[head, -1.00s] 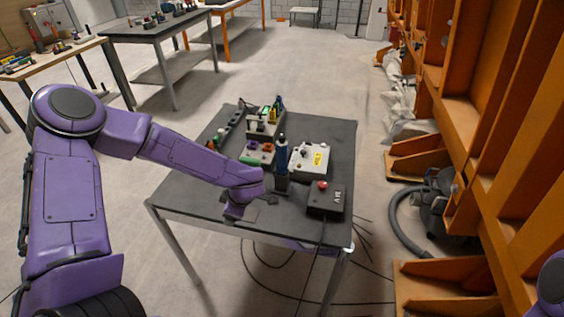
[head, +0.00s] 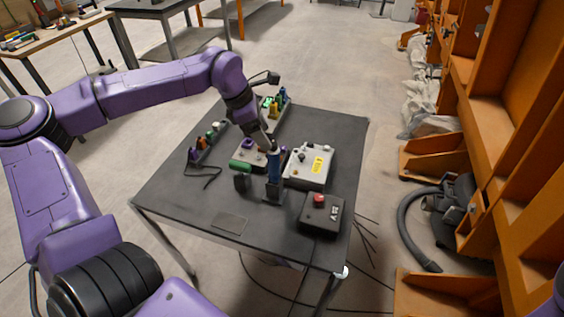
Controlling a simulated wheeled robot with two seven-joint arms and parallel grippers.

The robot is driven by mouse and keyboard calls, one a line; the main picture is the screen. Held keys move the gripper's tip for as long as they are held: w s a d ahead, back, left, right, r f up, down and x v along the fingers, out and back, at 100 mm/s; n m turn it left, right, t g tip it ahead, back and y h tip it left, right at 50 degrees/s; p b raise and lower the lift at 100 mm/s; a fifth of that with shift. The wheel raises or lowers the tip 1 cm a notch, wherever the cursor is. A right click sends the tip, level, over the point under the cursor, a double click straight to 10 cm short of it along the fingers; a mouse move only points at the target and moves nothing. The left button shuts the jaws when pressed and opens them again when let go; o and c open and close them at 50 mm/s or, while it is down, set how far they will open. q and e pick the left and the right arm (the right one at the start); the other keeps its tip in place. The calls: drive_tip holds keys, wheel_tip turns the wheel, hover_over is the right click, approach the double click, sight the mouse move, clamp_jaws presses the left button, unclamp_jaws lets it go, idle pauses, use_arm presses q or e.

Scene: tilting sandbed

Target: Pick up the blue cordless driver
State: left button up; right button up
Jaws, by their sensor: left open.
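The blue cordless driver (head: 274,166) stands upright in a dark base on the dark table (head: 170,190), right of the table's middle. My left gripper (head: 268,140) comes down from behind it, with its fingers close to the driver's top. It is open, and the driver is not between its jaws as far as I can see. The fingertips are small and partly hidden by the driver, so I cannot tell whether they touch it. My right gripper is out of view.
A control box with a red button (head: 320,215) sits right of the driver, with a grey-white box (head: 308,165) behind it. The table's front left is mostly clear.

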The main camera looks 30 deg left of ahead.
sight(274, 156)
use_arm(q)
drive_tip(key=x, duration=0.3)
drive_tip(key=p+x, duration=0.1)
drive_tip(key=x, duration=0.2)
drive_tip(key=s+p+x, duration=0.1)
drive_tip(key=x, duration=0.2)
drive_tip(key=shift+w+a+f, duration=0.15)
drive_tip(key=shift+f, duration=0.25)
drive_tip(key=shift+r, duration=0.1)
drive_tip(key=c, duration=1.1)
